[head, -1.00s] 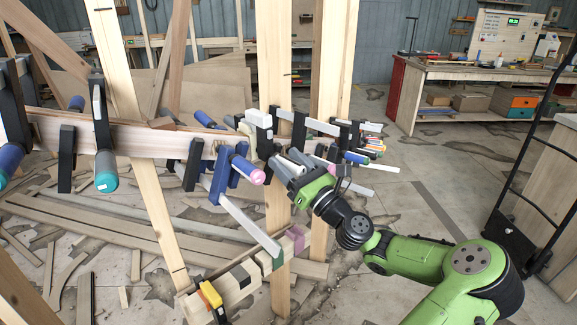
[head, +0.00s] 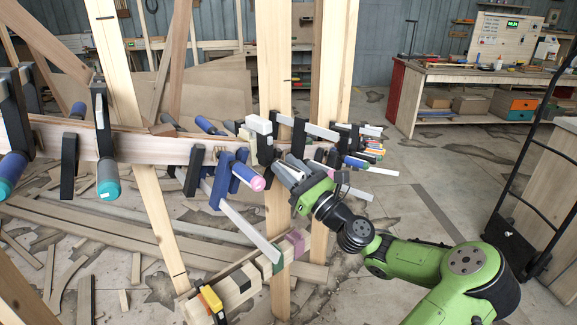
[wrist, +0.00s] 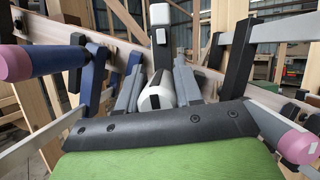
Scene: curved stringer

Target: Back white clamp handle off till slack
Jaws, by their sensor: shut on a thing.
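The white clamp handle (wrist: 156,96) is between my gripper's two grey fingers in the wrist view, its rounded end facing me. My gripper (wrist: 157,88) is shut on it. In the head view my gripper (head: 291,174) is at the clamp row near the middle post, and its body hides most of the handle. The clamp's dark upright jaw (wrist: 161,50) rises behind the handle, with a white block at its top (wrist: 160,14). I cannot tell how tight the clamp's screw is.
A blue clamp with a pink-ended handle (wrist: 40,63) is close on the left. Another pink-ended handle (wrist: 298,146) is close on the right. The curved stringer (head: 140,144) carries several other clamps. Wooden posts (head: 278,60) stand close by. The floor to the right is fairly open.

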